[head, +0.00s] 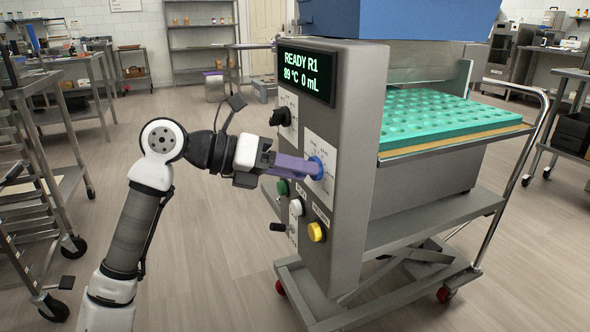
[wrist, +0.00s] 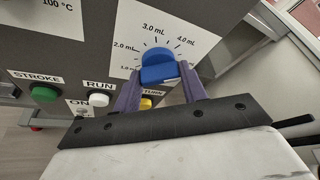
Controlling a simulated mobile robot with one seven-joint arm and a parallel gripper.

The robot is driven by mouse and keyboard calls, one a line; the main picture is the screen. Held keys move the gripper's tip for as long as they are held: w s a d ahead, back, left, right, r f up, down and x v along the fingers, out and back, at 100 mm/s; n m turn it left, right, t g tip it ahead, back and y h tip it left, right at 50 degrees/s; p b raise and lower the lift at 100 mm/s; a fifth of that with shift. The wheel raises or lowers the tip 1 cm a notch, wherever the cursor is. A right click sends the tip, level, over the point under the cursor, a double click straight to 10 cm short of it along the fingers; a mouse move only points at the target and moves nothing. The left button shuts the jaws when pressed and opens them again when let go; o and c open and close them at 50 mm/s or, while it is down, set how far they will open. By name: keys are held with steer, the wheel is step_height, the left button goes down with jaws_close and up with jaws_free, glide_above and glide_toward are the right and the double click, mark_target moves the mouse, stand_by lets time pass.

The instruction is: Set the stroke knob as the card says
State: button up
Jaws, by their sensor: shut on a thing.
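The blue stroke knob (head: 316,168) sits on a white dial plate on the machine's front panel. In the wrist view the knob (wrist: 157,62) stands below the marks 2.0, 3.0 and 4.0 mL, with a lower mark at the left partly readable. My gripper (head: 311,167) reaches it from the left. In the wrist view its purple fingers (wrist: 160,77) are shut on the knob, one on each side. I cannot tell which mark the knob points to. I cannot make out a card with a setting.
The display (head: 306,73) reads READY R1, 89 °C, 0 mL. A black knob (head: 281,117) is above left. Green (head: 282,187), white (head: 296,207) and yellow (head: 316,232) buttons sit close below my gripper. A teal mould tray (head: 440,113) lies behind the panel.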

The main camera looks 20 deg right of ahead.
steer(key=o, duration=1)
steer(key=p+v, duration=0.2)
steer(key=v, duration=1.2)
steer(key=shift+s, duration=0.1)
